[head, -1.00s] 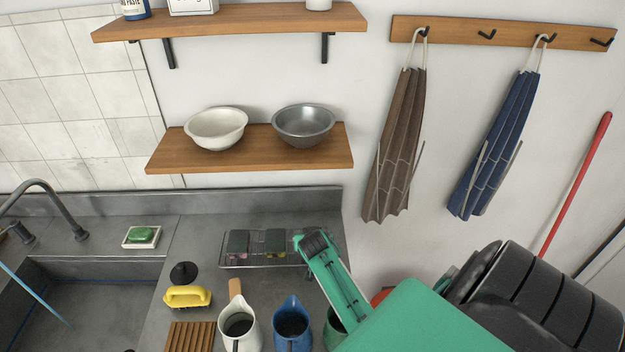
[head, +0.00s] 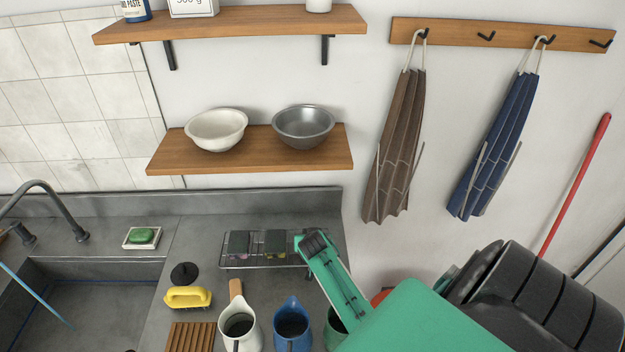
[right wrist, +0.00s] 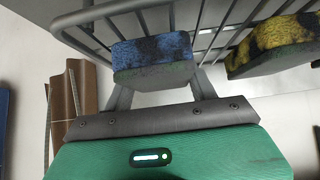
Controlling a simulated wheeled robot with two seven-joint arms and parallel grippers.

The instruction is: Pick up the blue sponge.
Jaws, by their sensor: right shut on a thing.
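The blue sponge (right wrist: 152,52), with a dark grey scouring layer, shows in the right wrist view between the two fingers of my right gripper (right wrist: 160,88). The fingers are closed against its sides. The sponge is still at the bars of the wire rack (right wrist: 216,22); whether it touches them I cannot tell. In the head view my right gripper (head: 312,243) is at the right end of the wire rack (head: 262,262), and it hides the blue sponge. My left gripper is not in view.
A yellow sponge (right wrist: 278,44) is beside the blue one. Two dark-topped sponges (head: 238,243) (head: 276,241) stand in the rack. A white jug (head: 239,333) and a blue jug (head: 292,325) stand in front. A yellow-handled brush (head: 187,297) lies left. The wall rises behind.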

